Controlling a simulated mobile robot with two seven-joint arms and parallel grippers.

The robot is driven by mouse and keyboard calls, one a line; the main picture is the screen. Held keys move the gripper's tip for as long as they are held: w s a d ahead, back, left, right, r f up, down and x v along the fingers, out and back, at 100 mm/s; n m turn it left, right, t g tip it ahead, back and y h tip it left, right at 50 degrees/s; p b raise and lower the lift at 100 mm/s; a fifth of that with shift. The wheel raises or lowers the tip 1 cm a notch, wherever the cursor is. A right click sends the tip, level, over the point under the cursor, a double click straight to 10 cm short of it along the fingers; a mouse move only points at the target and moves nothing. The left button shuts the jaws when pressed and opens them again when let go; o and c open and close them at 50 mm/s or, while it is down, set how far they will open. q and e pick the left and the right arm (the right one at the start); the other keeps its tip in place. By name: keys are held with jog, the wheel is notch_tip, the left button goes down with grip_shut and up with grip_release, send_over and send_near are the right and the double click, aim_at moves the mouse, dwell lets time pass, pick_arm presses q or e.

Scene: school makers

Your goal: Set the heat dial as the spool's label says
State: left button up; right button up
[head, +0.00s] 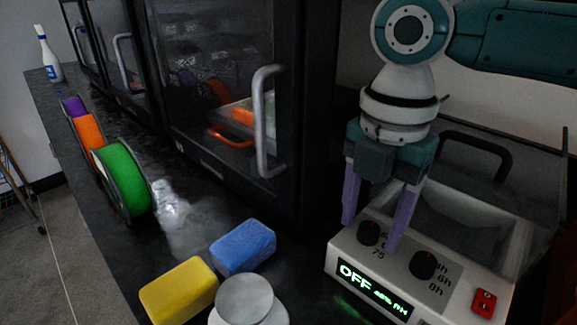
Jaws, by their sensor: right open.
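A white dryer box (415,268) stands at the lower right with two black knobs on its sloped front. The left knob (369,233), with a partly hidden scale and "75" beside it, looks like the heat dial. The right knob (423,265) has hour marks, "6h" and "8h" among them. The display (372,289) reads OFF and a humidity value. My right gripper (371,235) points down, open, with its purple fingers on either side of the left knob; I cannot tell whether they touch it. Green (123,180), orange (88,133) and purple (73,106) spools stand at the left; no label is readable. My left gripper is out of view.
A red switch (484,302) sits at the dryer's right corner. Yellow (178,291) and blue (243,246) blocks and a round whitish container (245,299) lie left of the dryer. Dark printer cabinets (222,80) stand behind.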

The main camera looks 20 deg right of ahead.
jog(key=shift+c, duration=0.2)
grip_shut()
dwell(0.3)
